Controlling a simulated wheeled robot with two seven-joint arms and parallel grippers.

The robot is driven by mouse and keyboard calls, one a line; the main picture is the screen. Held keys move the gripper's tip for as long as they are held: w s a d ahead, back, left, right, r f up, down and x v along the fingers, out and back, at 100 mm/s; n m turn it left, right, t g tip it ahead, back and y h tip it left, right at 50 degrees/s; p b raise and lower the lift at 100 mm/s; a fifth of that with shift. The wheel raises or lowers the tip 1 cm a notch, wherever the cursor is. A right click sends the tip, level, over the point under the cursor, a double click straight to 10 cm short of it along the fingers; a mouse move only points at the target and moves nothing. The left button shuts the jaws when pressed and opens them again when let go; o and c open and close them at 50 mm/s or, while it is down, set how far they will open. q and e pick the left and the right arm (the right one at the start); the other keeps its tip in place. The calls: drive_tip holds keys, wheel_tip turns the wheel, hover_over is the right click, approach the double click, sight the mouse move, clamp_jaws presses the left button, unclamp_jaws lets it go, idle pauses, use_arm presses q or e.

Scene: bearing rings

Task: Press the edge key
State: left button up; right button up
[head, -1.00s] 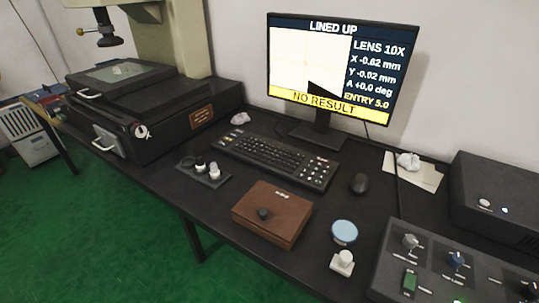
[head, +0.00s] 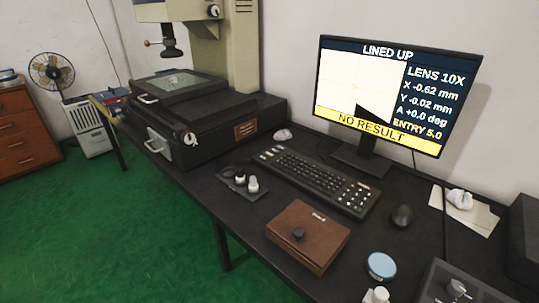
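The black keyboard (head: 316,182) lies on the dark desk in front of the monitor. It has a block of light keys at its right end and a few coloured keys at its left end. The lettering is too small to read, so I cannot tell which key is the edge key. The monitor (head: 394,95) reads LINED UP, LENS 10X, X -0.62 mm, Y -0.02 mm, A +0.0 deg, ENTRY 5.0 and NO RESULT on a yellow band. Neither of my grippers shows in the head view.
A brown box (head: 308,236) with a dark knob sits in front of the keyboard. A small knob panel (head: 243,184) is left of it. A mouse (head: 402,216), a blue round tin (head: 381,265) and a control panel (head: 458,285) are at right. The measuring machine (head: 208,118) stands at left.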

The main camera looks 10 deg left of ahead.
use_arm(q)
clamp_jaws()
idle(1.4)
